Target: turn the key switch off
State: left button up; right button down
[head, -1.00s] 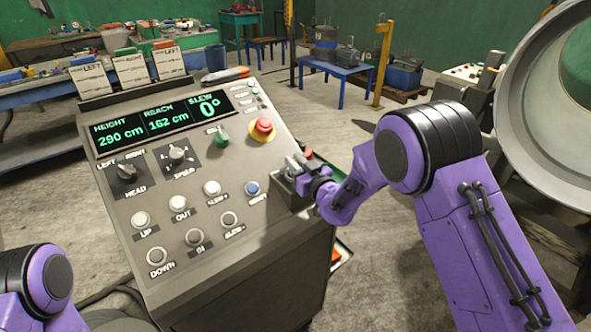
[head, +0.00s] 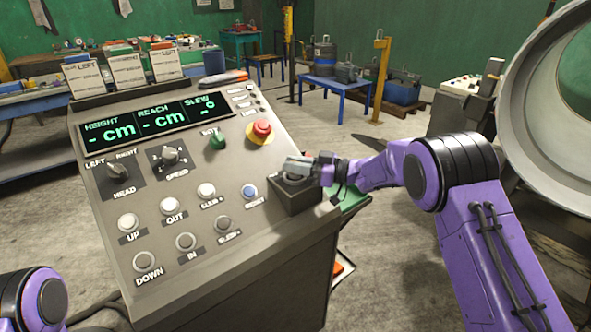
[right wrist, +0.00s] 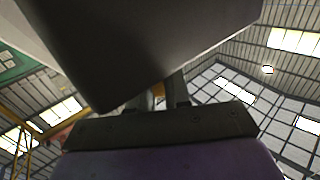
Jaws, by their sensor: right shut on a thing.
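The key switch's dark box (head: 300,199) sits at the right edge of the sloping grey console (head: 225,235), in the head view. My right gripper (head: 297,168) is over the top of this box, coming in from the right, and is shut on the key. The fingers hide the key, so I cannot see its angle. The console's display (head: 152,121) shows dashes in place of the height, reach and slew numbers. In the right wrist view a dark slab hides most of the fingers (right wrist: 160,95). My left gripper is out of view.
A red emergency stop button (head: 261,130) on a yellow base and a green knob (head: 217,141) stand near the box. Several push buttons and two selector knobs cover the panel. A large pale ring (head: 520,120) stands at the right.

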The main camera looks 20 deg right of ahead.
jog(key=shift+r+n+g+y, duration=0.1)
jog(key=shift+n+g+y, duration=0.2)
jog(key=shift+g, duration=0.1)
jog(key=c, duration=1.2)
grip_release()
jog(key=shift+o, duration=0.2)
jog(key=b+v, duration=0.2)
jog(key=v, duration=0.8)
jog(key=shift+d+b, duration=0.2)
jog(key=shift+b, duration=0.2)
jog(key=shift+s, duration=0.1)
